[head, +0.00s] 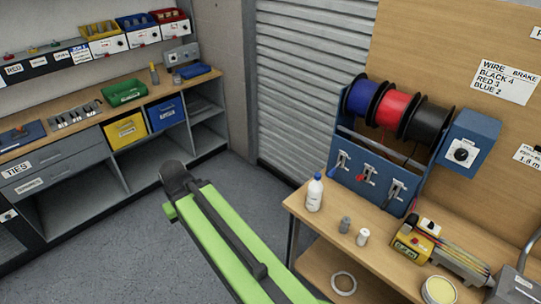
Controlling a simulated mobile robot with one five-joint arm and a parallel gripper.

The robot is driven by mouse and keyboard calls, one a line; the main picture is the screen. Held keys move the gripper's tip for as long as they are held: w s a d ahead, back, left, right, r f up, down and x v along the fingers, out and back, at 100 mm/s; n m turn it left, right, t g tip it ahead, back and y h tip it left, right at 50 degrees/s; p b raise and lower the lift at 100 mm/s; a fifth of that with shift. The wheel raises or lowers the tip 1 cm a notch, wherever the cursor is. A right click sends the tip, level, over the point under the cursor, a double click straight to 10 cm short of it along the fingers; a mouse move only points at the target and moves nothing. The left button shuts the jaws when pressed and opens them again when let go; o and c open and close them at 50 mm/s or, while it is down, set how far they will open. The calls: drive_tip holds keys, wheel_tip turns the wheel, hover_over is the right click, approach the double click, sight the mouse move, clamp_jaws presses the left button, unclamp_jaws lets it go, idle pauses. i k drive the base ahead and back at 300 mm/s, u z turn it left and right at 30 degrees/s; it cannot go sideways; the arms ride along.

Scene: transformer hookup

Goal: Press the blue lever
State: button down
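A blue wire stand (375,185) is on the right workbench and carries a blue spool (362,98), a red spool (393,108) and a black spool (428,122). Its front has three levers on pale plates. The left lever (342,160), below the blue spool, appears to be the blue one. The middle lever (364,173) has a red handle, and the right lever (396,190) looks dark. My green arm reaches up from the bottom centre, left of the bench and apart from the stand. Its dark far end shows, but no gripper fingers do.
On the right bench (300,204) stand a white bottle (314,193), a grey cylinder (345,225), a white cylinder (363,237) and a yellow machine (412,240). A blue box with a dial (468,145) adjoins the stand. Bare floor lies left of the bench.

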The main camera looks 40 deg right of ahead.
sight(332, 171)
drive_tip(key=u, duration=0.05)
drive_tip(key=i, duration=1.5)
drive_tip(key=z, duration=0.05)
